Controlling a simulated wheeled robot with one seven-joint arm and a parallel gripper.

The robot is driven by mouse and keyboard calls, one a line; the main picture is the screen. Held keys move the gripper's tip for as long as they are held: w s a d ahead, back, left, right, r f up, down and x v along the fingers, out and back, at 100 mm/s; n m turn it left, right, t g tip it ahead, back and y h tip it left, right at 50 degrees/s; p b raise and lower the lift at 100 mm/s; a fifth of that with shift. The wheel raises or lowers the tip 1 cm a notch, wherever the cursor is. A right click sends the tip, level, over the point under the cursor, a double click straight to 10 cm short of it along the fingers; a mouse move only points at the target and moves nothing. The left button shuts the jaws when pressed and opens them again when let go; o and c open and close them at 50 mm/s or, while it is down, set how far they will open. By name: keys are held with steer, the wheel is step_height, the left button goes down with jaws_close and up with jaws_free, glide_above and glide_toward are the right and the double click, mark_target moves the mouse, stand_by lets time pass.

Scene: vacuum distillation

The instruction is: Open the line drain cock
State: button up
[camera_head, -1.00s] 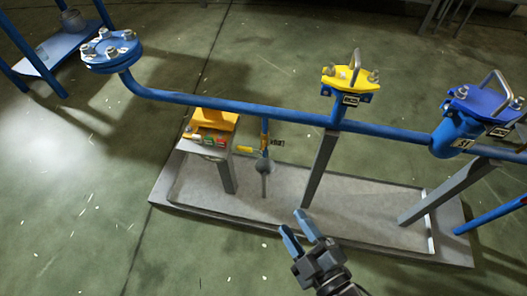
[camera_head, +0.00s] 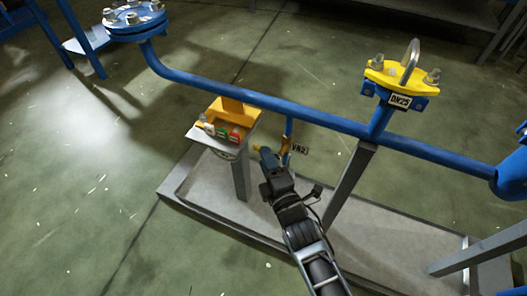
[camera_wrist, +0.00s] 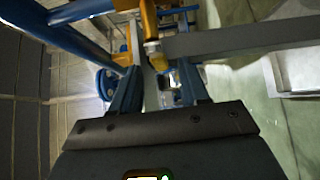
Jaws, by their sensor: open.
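The line drain cock (camera_head: 286,157) is a small yellow-orange valve on a thin blue drop pipe (camera_head: 289,129) below the long blue line. A black tag reading VN2 (camera_head: 299,149) hangs beside it. In the wrist view, the cock's yellow handle end (camera_wrist: 157,59) shows between the blue fingertips of my gripper (camera_wrist: 158,72), with gaps visible on both sides. In the head view my gripper (camera_head: 265,153) is at the cock and hides much of its handle and the pipe below. My gripper is open; I cannot tell whether a finger touches the handle.
A small stand with a yellow housing and coloured blocks (camera_head: 224,132) is close to the left of my gripper. The long blue pipe (camera_head: 310,118) runs above and behind. A grey post (camera_head: 349,186) stands to the right, under a yellow-topped flange (camera_head: 402,76). A shallow grey tray (camera_head: 183,183) lies below.

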steer(key=shift+b+x, duration=0.5)
steer(key=shift+x, duration=1.65)
jaws_close()
